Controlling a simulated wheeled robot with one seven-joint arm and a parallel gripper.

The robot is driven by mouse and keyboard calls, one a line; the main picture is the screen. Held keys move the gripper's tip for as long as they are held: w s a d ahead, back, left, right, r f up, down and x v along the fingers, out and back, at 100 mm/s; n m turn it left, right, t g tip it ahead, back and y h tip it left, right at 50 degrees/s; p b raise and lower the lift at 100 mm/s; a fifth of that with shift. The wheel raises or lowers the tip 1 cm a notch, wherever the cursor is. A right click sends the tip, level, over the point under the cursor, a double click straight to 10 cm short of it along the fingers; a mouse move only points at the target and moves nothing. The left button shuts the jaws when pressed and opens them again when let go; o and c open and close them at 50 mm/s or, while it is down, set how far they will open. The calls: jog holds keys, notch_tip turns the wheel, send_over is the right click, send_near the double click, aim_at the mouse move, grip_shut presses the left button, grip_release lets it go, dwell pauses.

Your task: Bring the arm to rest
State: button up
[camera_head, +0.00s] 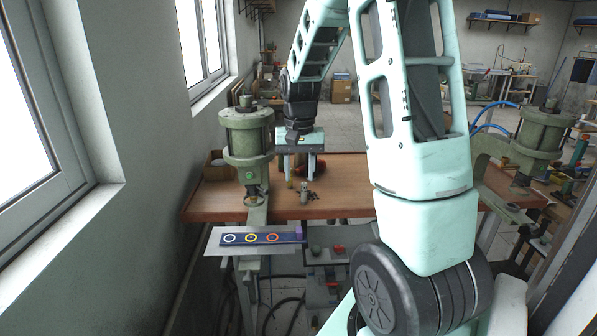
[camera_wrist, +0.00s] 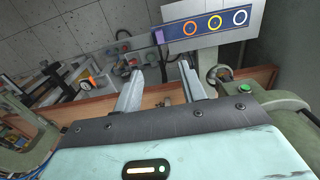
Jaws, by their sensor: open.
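My arm reaches up and forward, then its wrist hangs down over the brown workbench (camera_head: 340,199). My gripper (camera_head: 297,175) points down above the bench, to the right of the left green pneumatic press (camera_head: 247,138). In the wrist view its two fingers (camera_wrist: 161,80) are apart, with nothing held between them. I cannot tell the exact height of the fingertips above the bench.
A plate holding a dark blue strip with white, yellow and orange rings (camera_head: 251,238) juts out at the bench front. Small parts (camera_head: 304,192) lie near the gripper. Another green press (camera_head: 537,135) stands right. A windowed wall (camera_head: 150,130) bounds the left.

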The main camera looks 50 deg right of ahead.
jog(key=shift+r, duration=0.3)
jog(key=s+a+f+n+b, duration=0.2)
jog(key=a+n, duration=0.7)
jog(key=a, duration=1.8)
jog(key=s+a+f+n+b, duration=0.2)
jog(key=s+a+f+n, duration=0.2)
jog(key=s+a+n, duration=0.4)
jog(key=s+a, duration=0.5)
jog(key=s, duration=0.2)
jog(key=shift+a+n+y, duration=0.3)
jog(key=shift+a, duration=0.05)
